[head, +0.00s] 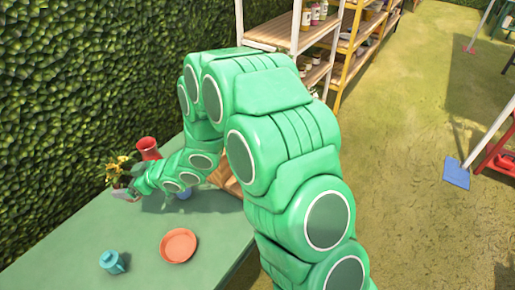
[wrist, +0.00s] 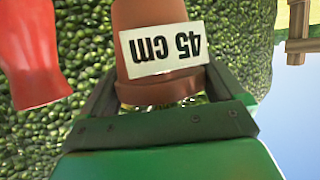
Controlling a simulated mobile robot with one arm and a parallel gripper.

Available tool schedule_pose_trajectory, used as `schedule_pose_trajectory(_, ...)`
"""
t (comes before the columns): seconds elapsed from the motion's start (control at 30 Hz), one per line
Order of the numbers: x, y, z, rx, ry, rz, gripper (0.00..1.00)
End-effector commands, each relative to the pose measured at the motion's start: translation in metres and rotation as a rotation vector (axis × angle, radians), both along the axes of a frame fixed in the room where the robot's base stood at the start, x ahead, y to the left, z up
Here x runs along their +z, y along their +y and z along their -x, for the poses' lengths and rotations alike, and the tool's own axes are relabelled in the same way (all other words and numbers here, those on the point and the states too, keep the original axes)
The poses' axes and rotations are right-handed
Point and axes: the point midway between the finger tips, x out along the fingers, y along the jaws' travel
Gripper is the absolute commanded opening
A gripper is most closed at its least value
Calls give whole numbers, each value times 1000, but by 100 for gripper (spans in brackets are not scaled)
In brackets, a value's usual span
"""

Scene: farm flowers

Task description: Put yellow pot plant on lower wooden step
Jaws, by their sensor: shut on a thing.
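The yellow pot plant shows its yellow flowers (head: 119,164) and green leaves at the left of the head view, by the far end of the green table. In the wrist view its terracotta pot (wrist: 160,91) appears upside down, with a white "45 cm" label facing me. My gripper (head: 126,190) is shut on this pot, one dark finger on each side; it also shows in the wrist view (wrist: 163,84). A bit of brown wood, perhaps the wooden step (head: 228,180), shows behind my arm. My arm hides most of it, so its levels cannot be told apart.
A red vase (head: 148,149) stands close beside the plant and also shows in the wrist view (wrist: 32,50). An orange dish (head: 178,245) and a small blue pot (head: 112,262) are on the green table (head: 70,245). A hedge (head: 80,80) rises behind.

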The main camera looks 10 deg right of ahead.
Motion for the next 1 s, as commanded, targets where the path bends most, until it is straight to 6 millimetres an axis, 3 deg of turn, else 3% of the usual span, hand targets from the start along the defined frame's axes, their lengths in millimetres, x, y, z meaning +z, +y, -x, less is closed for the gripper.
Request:
schedule_pose_trajectory(0.27,43,1,-1,0,-6,-2,47)
schedule_pose_trajectory(0.6,116,1,0,0,-7,-5,47)
schedule_pose_trajectory(1.0,174,0,0,-1,-6,-1,47)
